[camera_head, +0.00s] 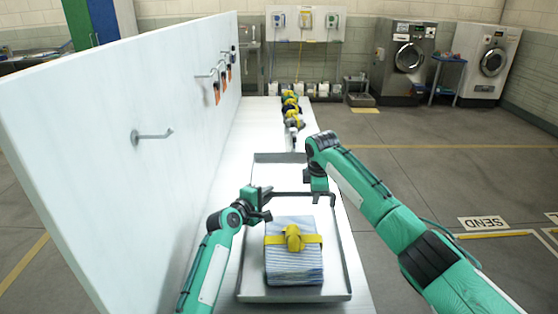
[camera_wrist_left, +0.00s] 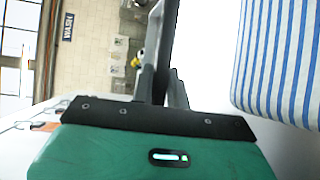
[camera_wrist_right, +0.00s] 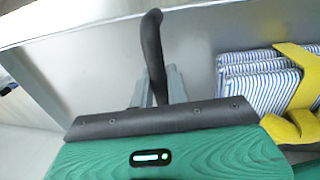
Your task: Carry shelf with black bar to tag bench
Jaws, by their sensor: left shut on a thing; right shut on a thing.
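A metal tray-like shelf (camera_head: 278,174) lies on the long white bench (camera_head: 300,119), and a black bar (camera_head: 290,194) crosses above it. A folded blue-and-white striped bundle (camera_head: 283,268) with a yellow strap (camera_head: 275,239) sits on the near part of the shelf. My left gripper (camera_head: 264,204) is shut on the left end of the bar, which also shows in the left wrist view (camera_wrist_left: 162,45). My right gripper (camera_head: 321,193) is shut on its right end, seen in the right wrist view (camera_wrist_right: 153,52). I cannot tell whether the shelf is lifted clear of the bench.
A tall white panel (camera_head: 130,170) with hooks, some holding tags (camera_head: 217,92), stands along the left. Several yellow and dark items (camera_head: 291,105) line the bench's far part. Washing machines (camera_head: 404,62) stand at the back right. The floor right of the bench is open.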

